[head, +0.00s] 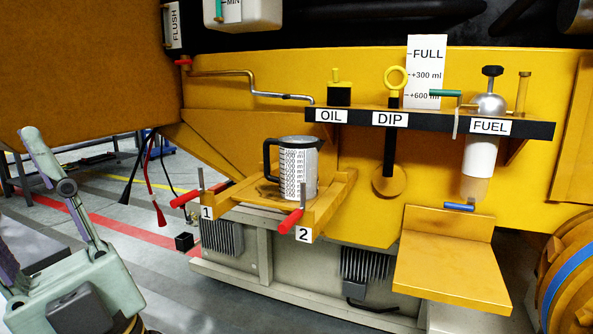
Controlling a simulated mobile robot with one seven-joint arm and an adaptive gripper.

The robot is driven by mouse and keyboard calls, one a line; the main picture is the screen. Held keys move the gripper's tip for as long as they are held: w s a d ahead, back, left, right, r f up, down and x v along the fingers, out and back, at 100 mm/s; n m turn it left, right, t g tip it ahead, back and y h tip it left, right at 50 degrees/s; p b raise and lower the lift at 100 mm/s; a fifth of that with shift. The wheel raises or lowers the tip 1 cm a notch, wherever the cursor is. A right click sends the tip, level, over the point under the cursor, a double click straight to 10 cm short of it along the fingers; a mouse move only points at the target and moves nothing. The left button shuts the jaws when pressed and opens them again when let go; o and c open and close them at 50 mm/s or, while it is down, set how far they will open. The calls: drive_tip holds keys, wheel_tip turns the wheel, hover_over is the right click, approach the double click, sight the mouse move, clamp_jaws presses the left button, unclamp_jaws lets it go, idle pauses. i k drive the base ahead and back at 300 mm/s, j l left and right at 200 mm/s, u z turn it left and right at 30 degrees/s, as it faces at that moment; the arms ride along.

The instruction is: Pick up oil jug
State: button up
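The oil jug (299,172) is a grey-white measuring jug with printed ml marks and a black handle on its left side. It stands upright on a yellow wooden-looking shelf (247,204) at the middle of the head view. Two red-handled levers, 1 (186,197) and 2 (291,221), are at the shelf's front corners. Parts of what looks like my arm show at the lower left, well apart from the jug.
A black-edged rack (430,122) labelled OIL, DIP and FUEL runs above and right of the jug. A bent metal crank (247,80) passes above it. The FUEL filter (478,158) hangs over an empty yellow ledge (450,270). Hanging cables (152,180) are at left.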

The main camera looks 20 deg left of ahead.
sight(298, 154)
drive_tip(key=i+l, duration=0.1)
drive_tip(key=l, duration=0.3)
drive_tip(key=i+l, duration=0.1)
drive_tip(key=l, duration=0.3)
drive_tip(key=i+l+u, duration=0.1)
drive_tip(key=l, duration=0.3)
drive_tip(key=i+l, duration=0.1)
drive_tip(key=l, duration=0.3)
drive_tip(key=l+u, duration=0.15)
drive_tip(key=u, duration=1.25)
drive_tip(key=i+u, duration=0.25)
drive_tip(key=i, duration=0.8)
